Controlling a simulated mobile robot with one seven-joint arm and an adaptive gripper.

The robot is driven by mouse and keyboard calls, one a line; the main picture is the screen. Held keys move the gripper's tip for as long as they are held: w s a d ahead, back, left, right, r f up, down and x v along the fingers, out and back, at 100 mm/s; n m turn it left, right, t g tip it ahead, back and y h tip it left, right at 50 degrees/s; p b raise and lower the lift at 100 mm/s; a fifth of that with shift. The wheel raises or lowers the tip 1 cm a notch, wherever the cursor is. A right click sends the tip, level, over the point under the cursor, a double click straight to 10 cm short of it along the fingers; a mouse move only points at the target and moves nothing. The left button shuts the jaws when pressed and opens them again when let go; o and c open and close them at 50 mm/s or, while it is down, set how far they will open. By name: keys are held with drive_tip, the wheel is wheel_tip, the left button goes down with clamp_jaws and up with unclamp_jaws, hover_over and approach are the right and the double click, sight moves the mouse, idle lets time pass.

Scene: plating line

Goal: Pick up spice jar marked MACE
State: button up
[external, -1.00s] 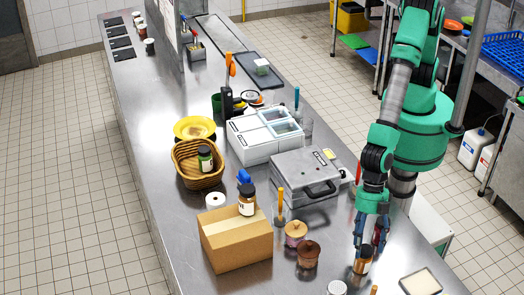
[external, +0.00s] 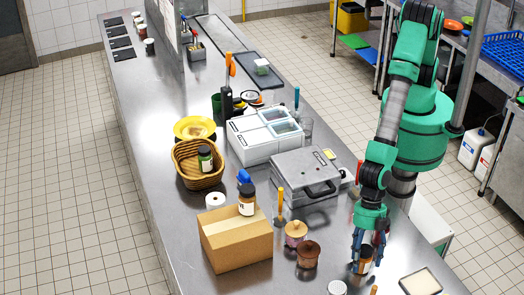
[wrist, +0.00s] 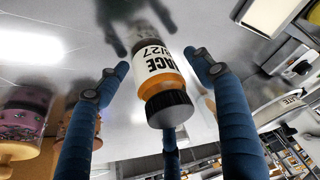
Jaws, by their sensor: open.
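The jar (wrist: 158,68) in the wrist view has a black lid, an orange-brown body and a white label; the letters "ACE" and "27" show, and the rest of the label is turned out of sight. It stands on the steel counter. My gripper (wrist: 156,60) is open, with blue fingers on either side of the jar and a third finger behind the lid. In the external view, my gripper (external: 366,264) is low over the counter, and the jar (external: 364,257) is partly hidden between its fingers. I cannot tell whether any finger touches it.
Wooden-lidded pots (external: 308,254) stand left of my gripper. A grey press (external: 306,175) stands behind, and a cream-topped block (external: 420,283) lies front right. A white round lid (external: 337,288) is near.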

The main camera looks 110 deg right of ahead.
idle(0.5)
drive_tip(key=c, duration=1.3)
drive_tip(key=shift+r, duration=5)
